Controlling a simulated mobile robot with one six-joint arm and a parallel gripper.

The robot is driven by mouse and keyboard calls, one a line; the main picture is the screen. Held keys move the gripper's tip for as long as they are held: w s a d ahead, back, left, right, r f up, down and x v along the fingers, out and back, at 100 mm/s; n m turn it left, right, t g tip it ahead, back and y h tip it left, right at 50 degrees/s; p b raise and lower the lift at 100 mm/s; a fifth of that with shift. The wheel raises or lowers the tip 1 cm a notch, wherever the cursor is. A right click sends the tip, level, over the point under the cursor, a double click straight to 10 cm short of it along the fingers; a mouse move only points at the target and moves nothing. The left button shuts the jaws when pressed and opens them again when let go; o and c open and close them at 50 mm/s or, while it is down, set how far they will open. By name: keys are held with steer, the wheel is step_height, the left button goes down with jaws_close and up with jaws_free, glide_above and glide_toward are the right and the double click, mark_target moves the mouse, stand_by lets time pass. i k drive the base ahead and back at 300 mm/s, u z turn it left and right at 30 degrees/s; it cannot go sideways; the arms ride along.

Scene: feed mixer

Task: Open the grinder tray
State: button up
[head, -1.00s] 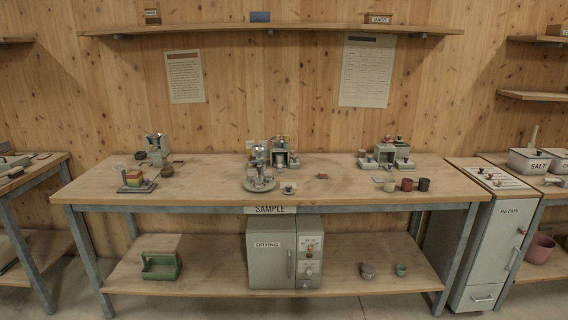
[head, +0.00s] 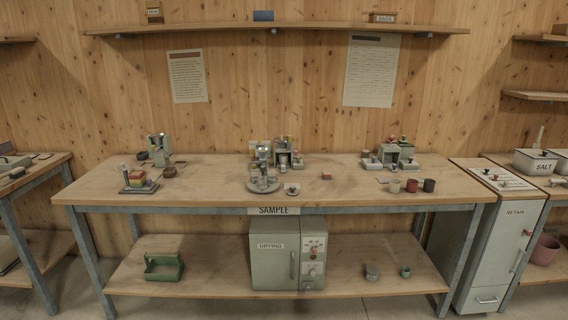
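No readable label marks the grinder or its tray, and I cannot tell for sure which machine it is. Small grey machines stand on the middle bench (head: 215,190). One machine (head: 158,146) is at the left, with a dark round cup (head: 169,171) in front. Another machine (head: 263,156) with a round base plate stands near the middle, close in front of a boxy grey unit (head: 288,154). A wider grey unit (head: 396,153) with dark and reddish knobs is at the right. Whether any tray is open or shut is too small to see. My gripper is not in view.
Below are a drying cabinet (head: 275,262) and a green carrier (head: 163,267). A retain cabinet (head: 500,250) adjoins the right end. Much of the bench top is bare.

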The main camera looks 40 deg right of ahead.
mark_target(283, 167)
steer(key=i, duration=1)
